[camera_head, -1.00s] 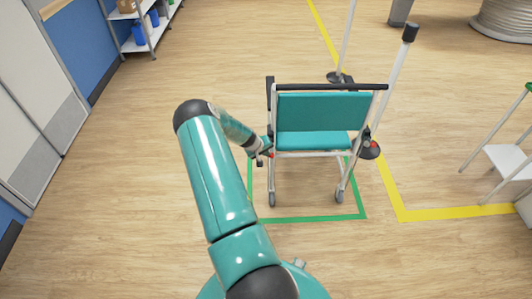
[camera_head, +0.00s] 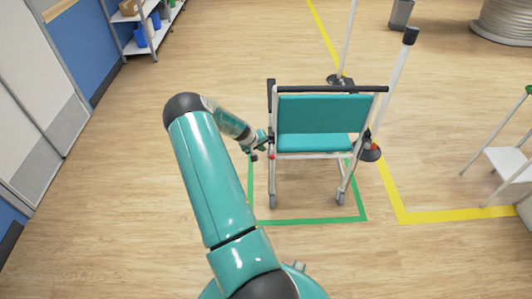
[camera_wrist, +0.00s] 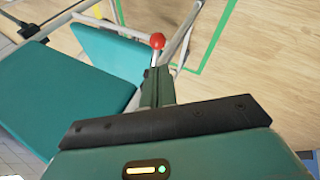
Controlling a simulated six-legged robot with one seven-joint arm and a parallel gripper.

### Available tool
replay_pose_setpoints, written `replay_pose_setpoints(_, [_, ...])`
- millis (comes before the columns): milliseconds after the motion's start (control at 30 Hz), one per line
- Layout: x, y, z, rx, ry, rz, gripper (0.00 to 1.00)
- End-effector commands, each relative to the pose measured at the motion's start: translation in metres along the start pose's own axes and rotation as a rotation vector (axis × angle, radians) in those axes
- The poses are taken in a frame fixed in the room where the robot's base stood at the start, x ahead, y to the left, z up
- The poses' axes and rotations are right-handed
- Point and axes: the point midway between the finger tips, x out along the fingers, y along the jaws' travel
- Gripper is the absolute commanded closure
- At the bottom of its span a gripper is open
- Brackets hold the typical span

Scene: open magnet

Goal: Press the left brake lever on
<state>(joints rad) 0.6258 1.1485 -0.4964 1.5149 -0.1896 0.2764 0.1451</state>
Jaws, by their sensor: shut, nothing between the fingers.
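The wheelchair (camera_head: 313,115) has a teal back and seat and stands inside a green floor outline, with its back towards me. The left brake lever has a red knob (camera_head: 271,157), low on the chair's left side. In the wrist view the red knob (camera_wrist: 157,41) on its thin light stem shows just beyond my fingertips. My gripper (camera_head: 253,156) is beside the chair's left side, close to the lever. In the wrist view my gripper (camera_wrist: 155,76) is shut and empty, its fingers lined up below the knob. Whether they touch the lever's stem cannot be told.
A white pole (camera_head: 394,85) with a dark top stands close to the chair's right side, above a dark base with red (camera_head: 370,152). A white side table (camera_head: 512,160) is at the right. Shelves (camera_head: 140,30) stand at the back left. The floor left of the chair is clear.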

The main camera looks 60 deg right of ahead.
Motion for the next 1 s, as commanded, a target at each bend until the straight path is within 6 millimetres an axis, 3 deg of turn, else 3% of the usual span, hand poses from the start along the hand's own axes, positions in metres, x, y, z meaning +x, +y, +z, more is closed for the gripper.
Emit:
replay_pose_setpoints(200, [-0.043,-0.016,0.024,-0.002,-0.001,-0.002,1.00])
replay_pose_setpoints(400, [-0.071,-0.026,0.040,-0.001,-0.001,-0.001,1.00])
replay_pose_setpoints(600, [-0.081,-0.028,0.045,0.000,-0.001,0.000,1.00])
replay_pose_setpoints(1000, [-0.081,-0.028,0.046,0.000,-0.002,0.000,1.00])
